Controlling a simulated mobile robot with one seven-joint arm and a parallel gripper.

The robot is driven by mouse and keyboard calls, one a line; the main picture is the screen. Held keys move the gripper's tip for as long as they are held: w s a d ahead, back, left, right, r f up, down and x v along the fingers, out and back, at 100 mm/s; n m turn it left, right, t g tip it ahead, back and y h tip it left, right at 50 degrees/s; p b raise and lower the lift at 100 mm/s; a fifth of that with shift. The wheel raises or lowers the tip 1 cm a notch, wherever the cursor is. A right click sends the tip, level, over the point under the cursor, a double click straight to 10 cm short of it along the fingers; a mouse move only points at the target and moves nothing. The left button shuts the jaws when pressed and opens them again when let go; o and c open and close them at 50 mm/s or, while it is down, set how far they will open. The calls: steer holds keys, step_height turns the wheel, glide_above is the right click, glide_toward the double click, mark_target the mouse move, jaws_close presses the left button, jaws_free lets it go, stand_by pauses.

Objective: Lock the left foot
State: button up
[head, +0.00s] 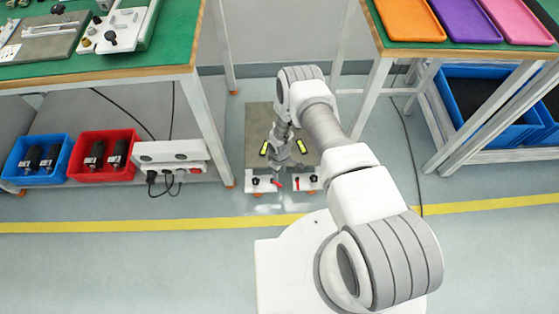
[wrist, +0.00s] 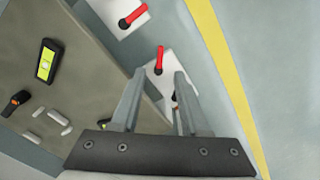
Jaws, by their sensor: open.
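The left foot (head: 262,184) is a white block on the floor with a red lever (head: 279,184) at its right and a black knob at its left. A similar right foot (head: 308,183) stands beside it. In the wrist view the left foot (wrist: 178,52) lies beyond my fingertips, its red lever (wrist: 159,58) pointing up in the picture. Its other end is partly hidden behind my fingers. The right foot (wrist: 112,10) shows at the top. My gripper (wrist: 160,74) is open and empty above the left foot; in the head view my gripper (head: 284,161) is small and partly unclear.
A grey-brown plate (head: 258,117) with black-and-yellow devices (head: 302,145) lies behind the feet. A green-topped table (head: 160,45) stands at left over a shelf with a blue bin (head: 12,177), a red bin (head: 76,177) and a white box. Another table stands at right.

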step_height(320, 180, up, 7)
steer(key=p, duration=0.2)
steer(key=shift+r, duration=0.15)
stand_by(0.4)
